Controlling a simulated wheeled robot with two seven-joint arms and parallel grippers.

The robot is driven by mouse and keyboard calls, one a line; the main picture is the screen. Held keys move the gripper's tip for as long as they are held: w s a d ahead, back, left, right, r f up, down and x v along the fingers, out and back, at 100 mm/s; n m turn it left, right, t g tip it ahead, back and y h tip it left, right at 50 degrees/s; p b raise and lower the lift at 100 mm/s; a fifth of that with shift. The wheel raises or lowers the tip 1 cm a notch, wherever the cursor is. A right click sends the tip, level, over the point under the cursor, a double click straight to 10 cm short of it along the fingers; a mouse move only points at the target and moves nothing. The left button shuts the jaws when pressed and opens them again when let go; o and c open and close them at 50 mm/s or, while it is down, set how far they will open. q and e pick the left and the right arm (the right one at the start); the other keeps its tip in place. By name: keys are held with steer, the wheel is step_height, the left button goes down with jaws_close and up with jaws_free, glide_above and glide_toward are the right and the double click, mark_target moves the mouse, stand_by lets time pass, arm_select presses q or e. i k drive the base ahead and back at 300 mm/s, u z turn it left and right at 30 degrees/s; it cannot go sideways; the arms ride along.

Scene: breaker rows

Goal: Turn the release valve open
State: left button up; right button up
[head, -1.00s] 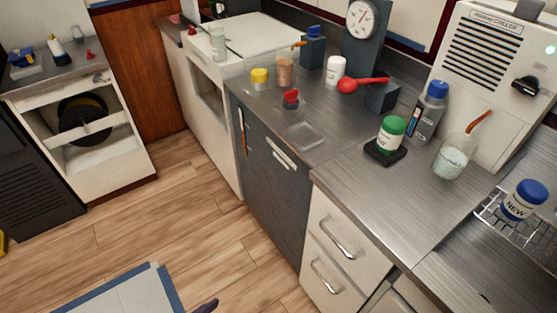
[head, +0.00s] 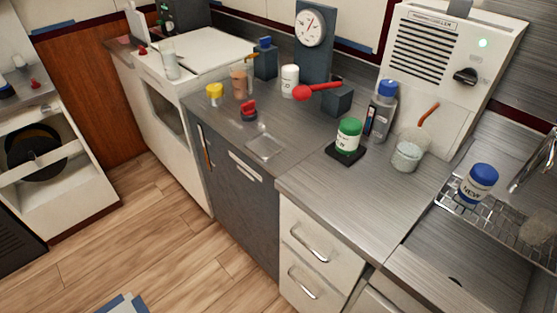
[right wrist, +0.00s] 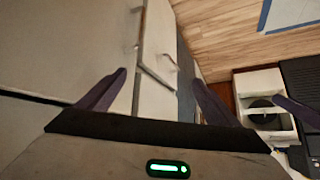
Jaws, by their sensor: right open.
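The release valve appears to be the red lever (head: 318,90) on a dark block (head: 337,98) below a round gauge (head: 311,27), at the back of the steel counter in the head view. The lever points to the left, with its rounded red end over the counter. My right gripper (right wrist: 160,77) shows only in the right wrist view. Its two purple fingers are wide apart and empty, in front of the drawer fronts, away from the valve. A similar purple finger at that view's right edge seems to be my left gripper (right wrist: 297,112); its opening is hidden.
A green-lidded jar (head: 348,135), a grey bottle (head: 382,111), a beaker (head: 409,150) and a white jar (head: 290,82) stand around the valve. A chiller box (head: 448,75) stands at the right. The counter's front (head: 325,195) is clear.

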mark_target(248, 109)
steer(key=k, duration=0.5)
steer(key=u, duration=1.7)
steer(key=i, duration=0.8)
steer(key=z, duration=0.95)
